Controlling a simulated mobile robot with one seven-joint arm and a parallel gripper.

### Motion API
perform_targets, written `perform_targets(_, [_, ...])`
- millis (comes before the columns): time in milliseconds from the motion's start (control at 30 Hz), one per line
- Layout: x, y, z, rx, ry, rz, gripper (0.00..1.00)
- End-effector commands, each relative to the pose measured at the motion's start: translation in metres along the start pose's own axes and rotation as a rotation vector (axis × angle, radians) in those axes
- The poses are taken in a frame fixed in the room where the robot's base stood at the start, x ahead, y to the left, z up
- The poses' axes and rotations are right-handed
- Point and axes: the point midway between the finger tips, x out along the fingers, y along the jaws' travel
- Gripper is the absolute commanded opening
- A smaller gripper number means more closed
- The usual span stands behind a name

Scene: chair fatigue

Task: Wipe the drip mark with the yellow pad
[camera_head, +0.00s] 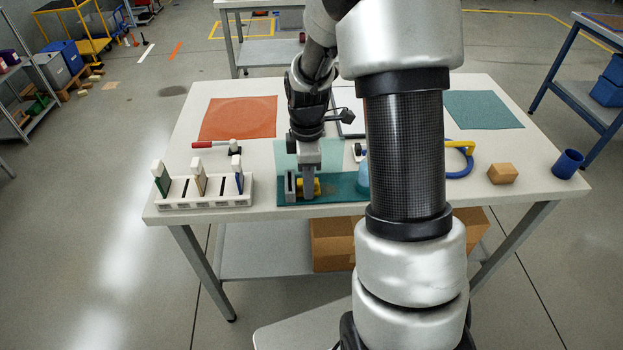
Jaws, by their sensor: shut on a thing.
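My gripper (305,187) is low over the front middle of the table, at a dark teal mat (345,189). It is shut on the yellow pad (316,187), which shows as a small yellow block beside the grey finger. The pad is at or just above the mat; I cannot tell whether it touches. I cannot clearly make out the drip mark; the gripper and my arm cover part of the mat.
A white slotted rack (205,202) with upright pieces stands left of the mat. A red-handled tool (212,144) and an orange mat (238,118) lie behind it. A cardboard-coloured block (502,173) and a blue cup (567,164) stand at right. My arm hides the table's centre right.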

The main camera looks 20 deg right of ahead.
Motion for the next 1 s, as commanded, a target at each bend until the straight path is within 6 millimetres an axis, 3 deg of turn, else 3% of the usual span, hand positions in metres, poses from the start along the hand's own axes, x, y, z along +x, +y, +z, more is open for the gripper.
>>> perform_targets(1000, [0.003,-0.002,0.068,0.003,-0.001,-0.005,0.13])
